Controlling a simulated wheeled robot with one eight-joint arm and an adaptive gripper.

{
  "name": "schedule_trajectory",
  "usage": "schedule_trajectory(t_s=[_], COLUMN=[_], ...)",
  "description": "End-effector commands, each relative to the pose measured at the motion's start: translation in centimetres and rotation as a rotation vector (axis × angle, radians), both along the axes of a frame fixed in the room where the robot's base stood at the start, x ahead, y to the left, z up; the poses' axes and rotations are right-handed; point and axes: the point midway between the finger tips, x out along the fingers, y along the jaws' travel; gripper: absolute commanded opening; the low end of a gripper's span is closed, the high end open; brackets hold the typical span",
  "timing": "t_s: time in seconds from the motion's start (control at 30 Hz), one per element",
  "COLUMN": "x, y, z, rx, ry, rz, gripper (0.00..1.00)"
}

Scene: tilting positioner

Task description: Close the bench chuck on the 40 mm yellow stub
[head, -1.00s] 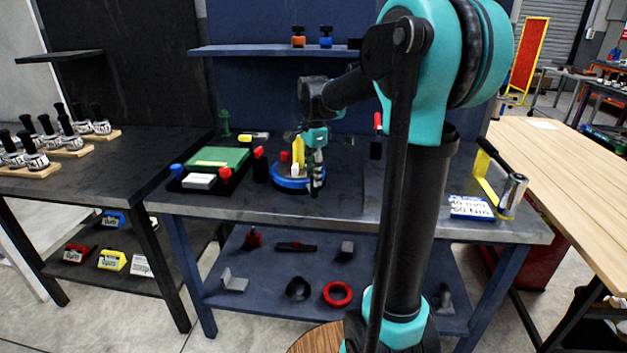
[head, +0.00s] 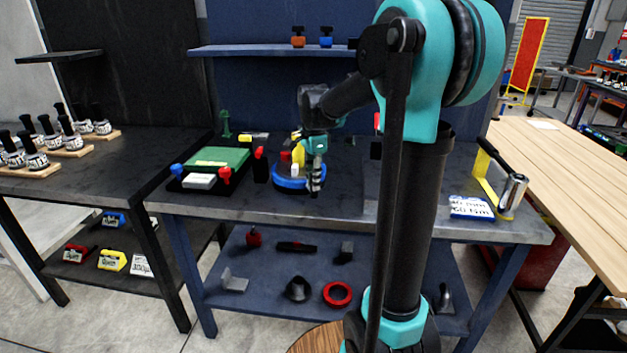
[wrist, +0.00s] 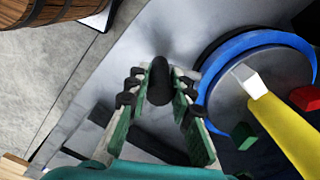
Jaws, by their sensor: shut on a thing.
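The bench chuck is a grey disc in a blue ring (head: 291,184) on the blue bench; it also shows at the right of the wrist view (wrist: 222,62). A yellow stub (wrist: 283,130) rises from the disc and is cut off by the frame's edge. White (wrist: 247,80), red (wrist: 306,98) and green (wrist: 243,136) blocks sit around it. My gripper (wrist: 160,88) is beside the ring and shut on a dark round-ended knob (wrist: 160,77). In the head view my gripper (head: 316,176) is at the chuck's right front; the knob cannot be made out there.
A green-topped fixture (head: 218,160) with red and blue knobs stands left of the chuck. A white-and-blue label (head: 472,207) and a yellow-and-black tool with a metal cylinder (head: 514,190) are at the bench's right. The bench between is largely clear.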

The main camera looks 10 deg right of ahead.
Motion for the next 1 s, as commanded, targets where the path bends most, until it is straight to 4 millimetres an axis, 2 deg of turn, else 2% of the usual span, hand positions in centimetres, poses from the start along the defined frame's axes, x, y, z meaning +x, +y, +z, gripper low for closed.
schedule_trajectory(t_s=[0.27,0.47,0.67,1.0], x=[0.0,-0.1,-0.2,0.7], y=[0.1,1.0,3.1,7.9], z=[0.0,0.0,0.0,0.0], rx=[0.0,0.0,0.0,0.001], ry=[0.0,0.0,0.0,0.0], rz=[-0.005,-0.054,-0.175,-0.478], gripper=[0.0,0.0,0.0,0.0])
